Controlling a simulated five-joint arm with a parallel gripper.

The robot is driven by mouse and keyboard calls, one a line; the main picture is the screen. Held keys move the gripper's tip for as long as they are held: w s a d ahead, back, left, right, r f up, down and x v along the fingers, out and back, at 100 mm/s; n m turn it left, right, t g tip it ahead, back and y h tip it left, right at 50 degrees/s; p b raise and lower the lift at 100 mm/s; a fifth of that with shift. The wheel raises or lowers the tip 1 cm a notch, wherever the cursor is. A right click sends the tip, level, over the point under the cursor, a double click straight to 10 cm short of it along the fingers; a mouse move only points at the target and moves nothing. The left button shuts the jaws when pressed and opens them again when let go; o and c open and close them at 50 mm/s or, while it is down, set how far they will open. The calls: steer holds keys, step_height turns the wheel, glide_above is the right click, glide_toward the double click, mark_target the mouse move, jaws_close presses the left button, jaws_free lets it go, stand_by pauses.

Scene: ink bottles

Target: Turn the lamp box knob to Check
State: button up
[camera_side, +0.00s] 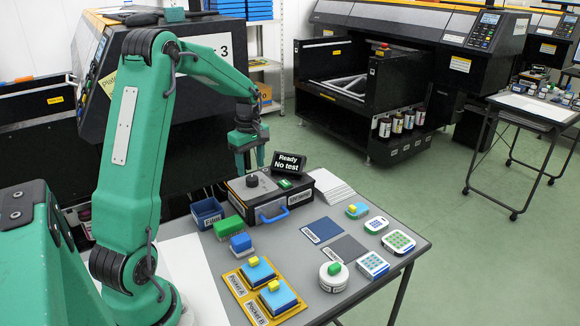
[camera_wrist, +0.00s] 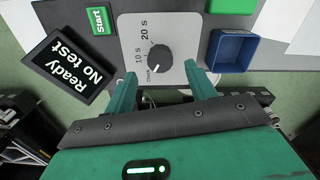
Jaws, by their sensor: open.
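The lamp box (camera_side: 272,209) is a dark case with a grey top plate, a blue handle and a green Start button (camera_wrist: 99,20). Its round black knob (camera_wrist: 159,58) sits on the plate beside the labels Check, 10 s and 20 s; it also shows in the side view (camera_side: 252,181). A small pale mark shows on the knob's lower-left edge, near Check, but the exact setting is hard to read. My gripper (camera_side: 250,167) is open above the box. In the wrist view its green fingers (camera_wrist: 160,70) are apart and empty, one on each side of the knob.
A tilted display (camera_side: 289,163) reading "Ready No test" stands behind the box, close to my gripper. A blue bin (camera_side: 207,212) and green block (camera_side: 228,229) stand left of the box. A yellow pocket tray (camera_side: 236,283) lies in front; small devices stand at right.

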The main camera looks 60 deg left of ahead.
mark_target(253, 179)
steer(key=shift+r, duration=2.05)
steer(key=shift+d+r, duration=0.2)
steer(key=shift+d, duration=0.15)
steer(key=s+d+r+m+t, duration=0.1)
steer(key=s+d+r+m, duration=0.1)
steer(key=d+r+m, duration=0.4)
steer(key=s+d+r+m+t, duration=0.1)
steer(key=s+d+r+m, duration=0.15)
steer(key=d, duration=0.65)
steer(key=s+d+f+m+t, duration=0.1)
steer(key=s+d+m+t, duration=0.2)
steer(key=s+d+m, duration=0.8)
steer(key=shift+d+m+t, duration=0.2)
steer(key=shift+m+t, duration=0.1)
steer(key=shift+m, duration=0.15)
